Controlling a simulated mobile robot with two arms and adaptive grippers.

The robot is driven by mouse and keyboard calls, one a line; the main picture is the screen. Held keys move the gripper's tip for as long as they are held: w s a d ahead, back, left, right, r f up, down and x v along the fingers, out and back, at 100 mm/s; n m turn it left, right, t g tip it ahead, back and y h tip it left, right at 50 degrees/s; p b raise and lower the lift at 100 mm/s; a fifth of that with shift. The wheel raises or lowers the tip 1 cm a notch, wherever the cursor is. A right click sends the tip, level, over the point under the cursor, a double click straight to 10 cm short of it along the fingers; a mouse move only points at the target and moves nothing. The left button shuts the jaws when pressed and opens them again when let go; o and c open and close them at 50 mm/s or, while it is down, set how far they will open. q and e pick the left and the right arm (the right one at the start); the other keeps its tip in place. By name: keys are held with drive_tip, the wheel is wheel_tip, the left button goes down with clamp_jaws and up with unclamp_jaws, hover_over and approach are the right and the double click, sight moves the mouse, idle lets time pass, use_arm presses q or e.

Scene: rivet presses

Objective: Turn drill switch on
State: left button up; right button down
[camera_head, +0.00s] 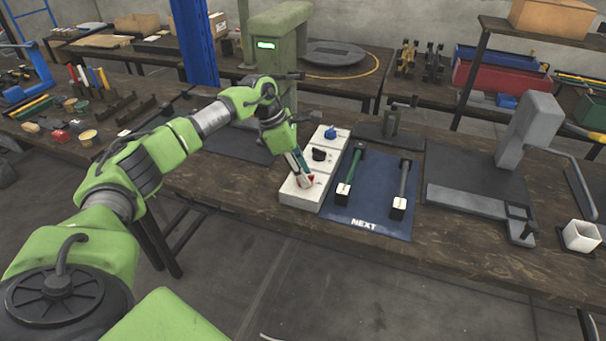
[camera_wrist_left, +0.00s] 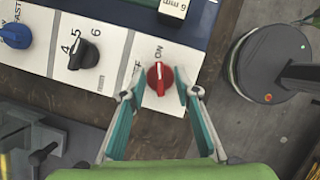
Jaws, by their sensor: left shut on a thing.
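A white control panel (camera_head: 301,189) lies on the workbench with a row of knobs. The red drill switch (camera_wrist_left: 159,78) is at the panel's near end, and an "ON" label shows beside it in the left wrist view. My left gripper (camera_head: 304,182) points down at the red switch. In the left wrist view its teal fingers (camera_wrist_left: 157,88) stand on both sides of the red switch, shut on it. A black knob (camera_wrist_left: 83,54) with numbers and a blue knob (camera_wrist_left: 14,35) sit farther along the panel. My right gripper is not in view.
A blue mat (camera_head: 374,213) marked "NEXT" lies right of the panel, with a green-handled tool (camera_head: 350,175) and a grey-handled tool (camera_head: 402,185) on it. A grey press (camera_head: 527,135) and white cup (camera_head: 580,236) stand farther right.

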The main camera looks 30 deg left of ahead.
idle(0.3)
use_arm(q)
drive_tip(key=o, duration=1.1)
drive_tip(key=v, duration=1.2)
drive_tip(key=shift+w, duration=0.15)
